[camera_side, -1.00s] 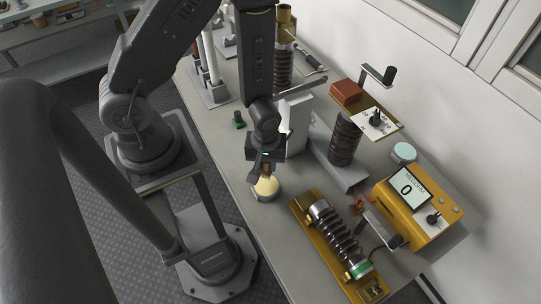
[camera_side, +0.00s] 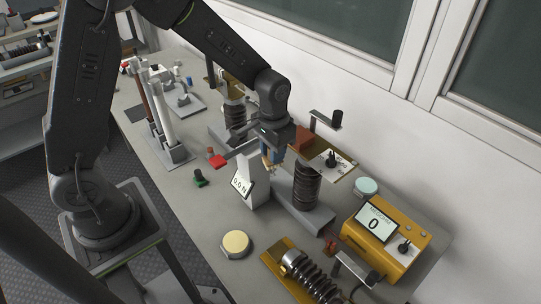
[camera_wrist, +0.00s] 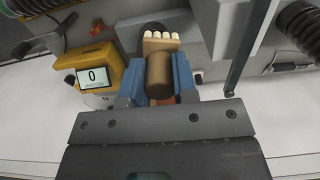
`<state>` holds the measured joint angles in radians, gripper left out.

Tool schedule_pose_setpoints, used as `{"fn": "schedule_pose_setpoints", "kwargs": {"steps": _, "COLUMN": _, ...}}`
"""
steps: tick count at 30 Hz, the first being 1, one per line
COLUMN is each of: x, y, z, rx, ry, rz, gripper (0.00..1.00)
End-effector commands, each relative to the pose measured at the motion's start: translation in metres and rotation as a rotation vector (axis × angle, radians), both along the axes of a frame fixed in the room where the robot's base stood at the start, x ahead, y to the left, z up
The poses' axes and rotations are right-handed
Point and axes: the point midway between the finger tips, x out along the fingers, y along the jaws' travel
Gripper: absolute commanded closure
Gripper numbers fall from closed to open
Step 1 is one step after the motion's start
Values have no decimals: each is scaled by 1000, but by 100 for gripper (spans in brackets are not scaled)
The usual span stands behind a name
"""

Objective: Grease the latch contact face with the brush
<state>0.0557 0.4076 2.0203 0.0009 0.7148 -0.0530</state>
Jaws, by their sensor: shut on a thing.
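My gripper (camera_side: 270,155) is above the bench, beside the top of the dark ribbed insulator (camera_side: 306,187) and behind the white sign stand. In the wrist view its blue jaws are shut on the brush (camera_wrist: 160,70), which has a brown handle and a row of cream bristle tufts. A dark round shape lies beyond the bristles; I cannot tell whether they touch it. The round pot with a pale yellow top (camera_side: 236,243) stands on the bench, apart from the gripper. I cannot make out the latch contact face for certain.
A yellow tester (camera_side: 386,240) showing 0 stands at the right. A white sign stand (camera_side: 247,185) is in front of the gripper. A crank lever (camera_side: 335,120) rises close to its right. A second ribbed insulator (camera_side: 318,283) lies on a yellow base in front. The wall bounds the back.

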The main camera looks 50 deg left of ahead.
Motion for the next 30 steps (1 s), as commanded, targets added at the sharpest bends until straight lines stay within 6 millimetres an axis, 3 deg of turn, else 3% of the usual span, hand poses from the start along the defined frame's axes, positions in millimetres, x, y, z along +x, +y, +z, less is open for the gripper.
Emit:
{"fn": "schedule_pose_setpoints", "kwargs": {"steps": 1, "x": 2, "y": 0, "z": 21, "rx": -1, "ry": -14, "rz": 1, "gripper": 93}}
{"fn": "schedule_pose_setpoints", "kwargs": {"steps": 6, "x": 1, "y": 0, "z": 82, "rx": -1, "ry": -12, "rz": 2, "gripper": 93}}
{"fn": "schedule_pose_setpoints", "kwargs": {"steps": 17, "x": 1, "y": 0, "z": 169, "rx": -1, "ry": -8, "rz": 3, "gripper": 93}}
{"fn": "schedule_pose_setpoints", "kwargs": {"steps": 30, "x": 75, "y": 30, "z": 170, "rx": -1, "ry": -2, "rz": 54, "gripper": 93}}
